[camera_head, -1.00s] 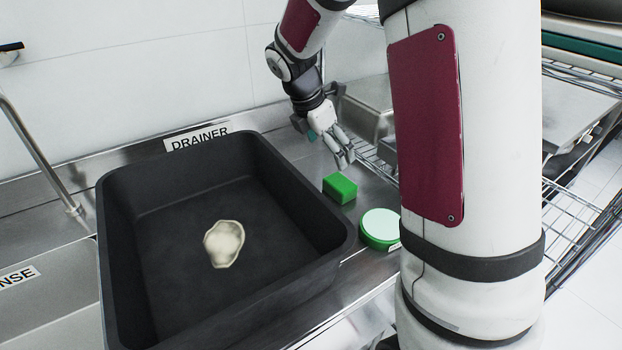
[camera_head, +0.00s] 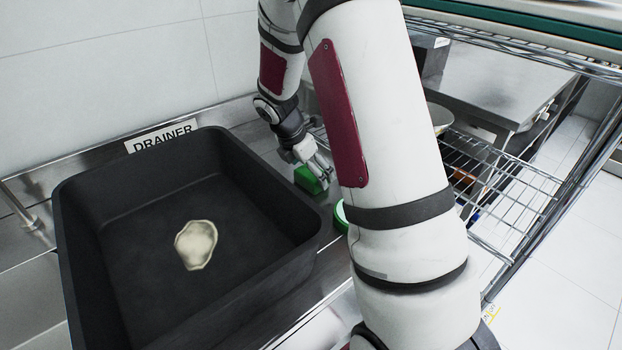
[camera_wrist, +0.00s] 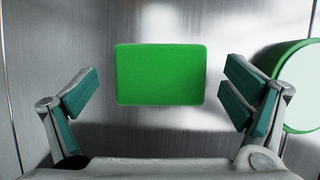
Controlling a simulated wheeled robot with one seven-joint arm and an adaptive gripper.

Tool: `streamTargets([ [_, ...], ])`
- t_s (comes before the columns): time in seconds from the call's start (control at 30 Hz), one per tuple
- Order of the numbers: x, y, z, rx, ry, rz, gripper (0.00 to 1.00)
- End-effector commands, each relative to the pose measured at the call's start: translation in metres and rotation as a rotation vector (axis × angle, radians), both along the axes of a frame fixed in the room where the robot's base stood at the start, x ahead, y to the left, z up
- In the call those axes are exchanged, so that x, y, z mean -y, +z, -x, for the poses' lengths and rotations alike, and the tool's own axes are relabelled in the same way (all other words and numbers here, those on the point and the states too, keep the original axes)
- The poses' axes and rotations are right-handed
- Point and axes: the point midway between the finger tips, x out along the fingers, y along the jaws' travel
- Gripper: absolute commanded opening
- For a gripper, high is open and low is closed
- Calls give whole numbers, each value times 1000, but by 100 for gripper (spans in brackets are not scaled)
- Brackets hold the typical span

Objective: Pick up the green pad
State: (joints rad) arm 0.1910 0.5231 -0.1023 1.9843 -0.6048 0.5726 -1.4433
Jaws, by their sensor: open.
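The green pad (camera_wrist: 160,75) is a bright green block lying on the metal counter. In the wrist view it sits between and slightly beyond my open fingers, with a gap on both sides. In the head view the green pad (camera_head: 308,181) lies right of the black basin, partly covered by my gripper (camera_head: 317,168). In the wrist view my gripper (camera_wrist: 160,100) is open and empty, its teal finger pads left and right of the pad.
A round green-rimmed container with a pale top (camera_wrist: 302,85) stands close to the right finger; my arm mostly hides it in the head view. The black basin (camera_head: 75,215), holding a pale lump (camera_head: 195,245), is left of the pad. A wire shelf (camera_head: 490,180) is at right.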

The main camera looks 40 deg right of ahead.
Motion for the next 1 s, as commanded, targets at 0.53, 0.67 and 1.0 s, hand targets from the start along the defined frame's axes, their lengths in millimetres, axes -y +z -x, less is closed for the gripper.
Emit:
streamTargets([
  [0.53, 5, -11, 0, 1, -1, 0, 56],
  [0.67, 5, -11, 0, 0, 0, 0, 43],
  [1.0, 5, -1, -1, 3, 0, 0, 43],
])
